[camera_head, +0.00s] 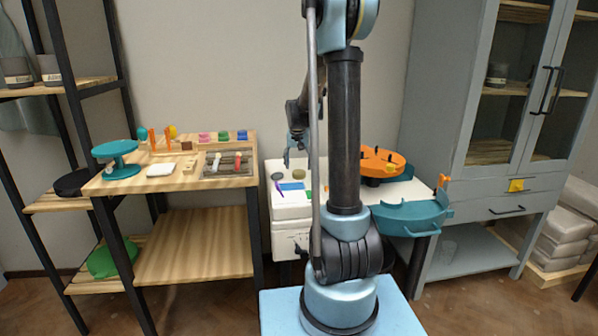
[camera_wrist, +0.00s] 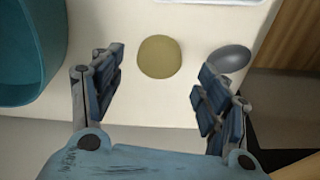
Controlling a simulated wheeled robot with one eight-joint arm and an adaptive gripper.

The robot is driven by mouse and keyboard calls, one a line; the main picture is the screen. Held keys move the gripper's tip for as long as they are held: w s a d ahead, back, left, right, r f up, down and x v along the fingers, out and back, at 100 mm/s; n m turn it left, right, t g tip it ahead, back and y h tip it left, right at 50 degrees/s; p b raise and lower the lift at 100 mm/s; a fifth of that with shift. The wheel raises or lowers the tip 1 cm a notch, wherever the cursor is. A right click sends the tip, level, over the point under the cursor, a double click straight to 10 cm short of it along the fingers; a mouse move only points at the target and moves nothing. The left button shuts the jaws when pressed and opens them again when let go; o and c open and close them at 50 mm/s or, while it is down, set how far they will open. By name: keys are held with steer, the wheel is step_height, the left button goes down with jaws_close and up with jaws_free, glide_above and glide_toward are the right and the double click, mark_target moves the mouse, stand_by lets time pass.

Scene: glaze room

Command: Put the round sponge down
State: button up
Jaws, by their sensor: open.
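The round sponge (camera_wrist: 159,57), an olive-yellow disc, lies flat on a white top near its edge in the wrist view. It also shows in the head view (camera_head: 299,174) on the white top left of my arm. My gripper (camera_wrist: 162,68) is open, its two blue-and-grey fingers on either side of the sponge in the picture, with visible gaps on both sides. Nothing is held between the fingers. In the head view my gripper (camera_head: 288,158) appears small and dark above the white top, partly hidden by my arm.
A grey oval thing (camera_wrist: 231,58) lies close to the right finger. A teal basin (camera_wrist: 30,50) is at the left. A blue block (camera_head: 291,186) sits on the white top. An orange wheel (camera_head: 382,161) and teal tray (camera_head: 411,217) stand right of my arm. A wooden table (camera_head: 190,183) is left.

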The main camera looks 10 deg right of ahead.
steer(key=v, duration=0.7)
steer(key=shift+n, duration=0.7)
steer(key=s, duration=1.4)
steer(key=s+d+r, duration=0.1)
steer(key=s, duration=0.6)
steer(key=shift+r, duration=0.1)
steer(key=s+f, duration=0.5)
steer(key=s, duration=0.4)
steer(key=s+f+n, duration=0.1)
steer(key=s+f, duration=0.4)
steer(key=s, duration=0.5)
steer(key=shift+n+g+y, duration=0.3)
steer(key=shift+g+y, duration=0.1)
steer(key=shift+s+d, duration=0.15)
steer(key=shift+w+f, duration=0.2)
steer(key=shift+w, duration=0.25)
